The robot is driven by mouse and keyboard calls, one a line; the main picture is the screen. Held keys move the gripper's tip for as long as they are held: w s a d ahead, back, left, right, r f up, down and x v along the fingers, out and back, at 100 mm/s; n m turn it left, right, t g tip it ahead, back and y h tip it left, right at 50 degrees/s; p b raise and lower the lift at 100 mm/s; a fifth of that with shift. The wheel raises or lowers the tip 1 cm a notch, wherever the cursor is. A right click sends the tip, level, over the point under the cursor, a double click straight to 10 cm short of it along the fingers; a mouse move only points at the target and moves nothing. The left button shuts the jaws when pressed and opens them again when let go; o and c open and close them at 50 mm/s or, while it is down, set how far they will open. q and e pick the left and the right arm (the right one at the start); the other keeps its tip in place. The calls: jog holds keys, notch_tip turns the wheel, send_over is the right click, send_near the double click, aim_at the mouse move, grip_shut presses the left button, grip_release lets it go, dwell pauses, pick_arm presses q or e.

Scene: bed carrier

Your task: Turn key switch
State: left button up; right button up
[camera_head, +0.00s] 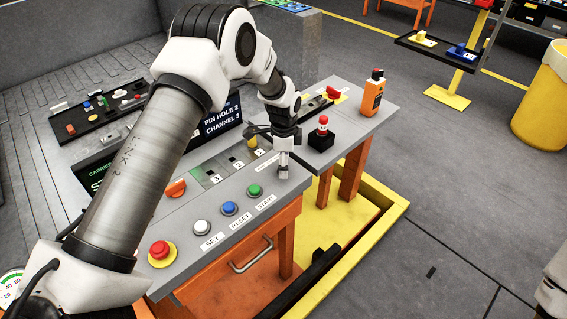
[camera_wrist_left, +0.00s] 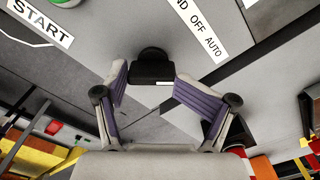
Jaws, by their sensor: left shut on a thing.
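My left gripper (camera_head: 283,162) points down at the grey control panel (camera_head: 205,178), right of the green START button. In the left wrist view, its two purple-padded fingers (camera_wrist_left: 155,85) stand apart with the black key switch (camera_wrist_left: 152,68) between their tips, and the jaws are shut on it. The HAND OFF AUTO label (camera_wrist_left: 200,32) lies beside the switch. In the head view, the gripper hides the switch.
Blue (camera_head: 229,208), white (camera_head: 202,227) and green (camera_head: 254,190) buttons and a red emergency button (camera_head: 160,250) line the panel front. A red-topped black box (camera_head: 322,134) and an orange bottle (camera_head: 373,93) stand beyond the gripper. The floor at right is open.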

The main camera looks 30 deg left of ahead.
pick_arm(q)
jog(key=shift+o, duration=0.2)
jog(key=shift+s+d+f, duration=0.1)
jog(key=shift+s+f, duration=0.15)
jog(key=shift+s, duration=0.3)
jog(key=o, duration=0.7)
jog(key=shift+r, duration=0.1)
jog(key=shift+s, duration=0.15)
jog(key=shift+r, duration=0.1)
jog(key=shift+r+p, duration=0.65)
notch_tip(320, 180, up, 2)
jog(key=shift+r+p, duration=0.25)
jog(key=shift+p, duration=0.5)
jog(key=shift+w+r+p, duration=0.2)
jog(key=shift+r+p, duration=1.7)
jog(key=shift+r, duration=0.8)
